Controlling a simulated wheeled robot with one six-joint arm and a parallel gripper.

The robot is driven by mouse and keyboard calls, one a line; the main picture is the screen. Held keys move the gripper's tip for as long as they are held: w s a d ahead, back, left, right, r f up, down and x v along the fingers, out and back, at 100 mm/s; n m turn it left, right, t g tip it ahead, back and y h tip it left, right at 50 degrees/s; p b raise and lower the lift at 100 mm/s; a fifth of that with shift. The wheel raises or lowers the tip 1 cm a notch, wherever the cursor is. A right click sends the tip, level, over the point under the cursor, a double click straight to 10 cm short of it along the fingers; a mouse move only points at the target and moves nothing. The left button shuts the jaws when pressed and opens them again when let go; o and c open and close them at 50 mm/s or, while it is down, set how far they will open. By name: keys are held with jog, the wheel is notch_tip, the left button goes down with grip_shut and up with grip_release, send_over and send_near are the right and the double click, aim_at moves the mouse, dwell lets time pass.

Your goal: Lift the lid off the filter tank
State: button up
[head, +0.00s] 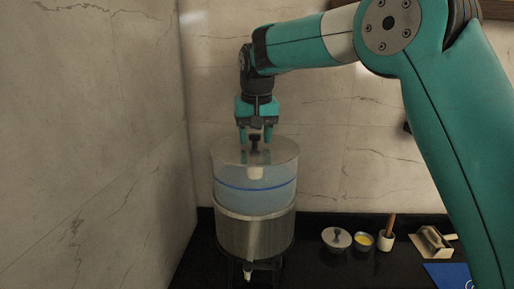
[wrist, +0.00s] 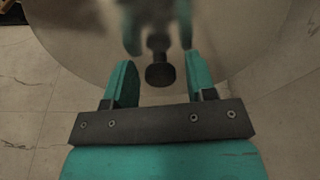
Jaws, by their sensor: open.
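The filter tank (head: 256,200) stands on the dark counter by the wall corner. It has a clear upper part with a blue line and a metal lower part with a tap (head: 247,272) at its base. A round metal lid (head: 228,152) sits on top, with a dark knob (head: 254,140) at its middle. My gripper (head: 256,143) points down just above the lid. In the wrist view the lid (wrist: 80,50) is shiny and reflects the fingers. The knob (wrist: 159,74) shows between the two open teal fingers, apart from both.
Walls (head: 90,130) stand close at the left and behind.

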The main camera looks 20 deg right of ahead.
aim_at(255, 134)
jog(key=c, duration=0.7)
jog(key=shift+r, duration=0.15)
jog(key=shift+r+p, duration=1.9)
jog(key=shift+p, duration=0.1)
